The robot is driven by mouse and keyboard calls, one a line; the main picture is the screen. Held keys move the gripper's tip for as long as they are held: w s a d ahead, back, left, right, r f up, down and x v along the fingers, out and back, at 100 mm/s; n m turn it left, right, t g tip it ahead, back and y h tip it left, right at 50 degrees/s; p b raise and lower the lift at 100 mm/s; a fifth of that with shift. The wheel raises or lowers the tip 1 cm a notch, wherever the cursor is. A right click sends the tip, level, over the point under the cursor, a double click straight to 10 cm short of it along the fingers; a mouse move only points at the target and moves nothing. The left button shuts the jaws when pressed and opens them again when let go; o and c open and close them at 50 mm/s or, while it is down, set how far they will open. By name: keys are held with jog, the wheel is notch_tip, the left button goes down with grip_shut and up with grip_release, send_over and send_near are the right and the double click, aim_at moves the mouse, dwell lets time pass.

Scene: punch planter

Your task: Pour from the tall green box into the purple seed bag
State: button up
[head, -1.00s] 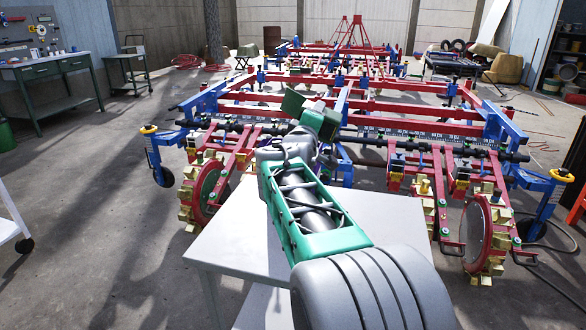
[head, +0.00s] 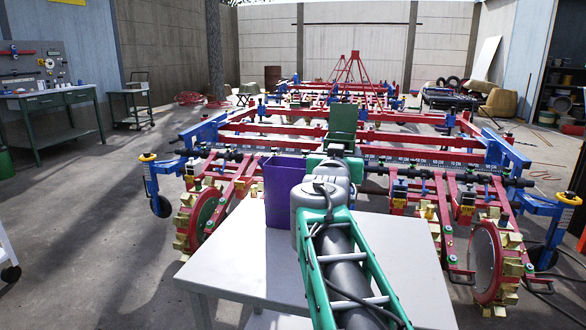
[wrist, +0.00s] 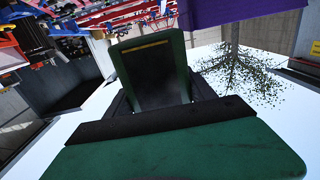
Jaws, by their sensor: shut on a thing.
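The tall green box (head: 343,119) is in my gripper (head: 340,147), held in the air and looking roughly upright in the head view. In the wrist view the green box (wrist: 178,75) fills the middle, with a dark inner face; its contents cannot be made out. The purple seed bag (head: 282,190) stands on the white table, to the left of my gripper and lower than the box. My wrist partly covers its right side. In the wrist view the bag (wrist: 240,10) shows at the top right edge, apart from the box.
The white table (head: 230,262) has bare top at left and right of my arm. The red and blue planter (head: 420,140) stands close behind it. A green workbench (head: 50,100) stands at the far left. The wrist view is upside down, with a tree (wrist: 240,75) against bright sky.

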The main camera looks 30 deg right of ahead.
notch_tip(320, 180, down, 3)
jog(key=shift+s+r+b, duration=0.1)
jog(key=shift+r+b, duration=0.05)
jog(key=shift+b, duration=0.45)
jog(key=shift+r+p, duration=1.7)
jog(key=shift+r, duration=1.05)
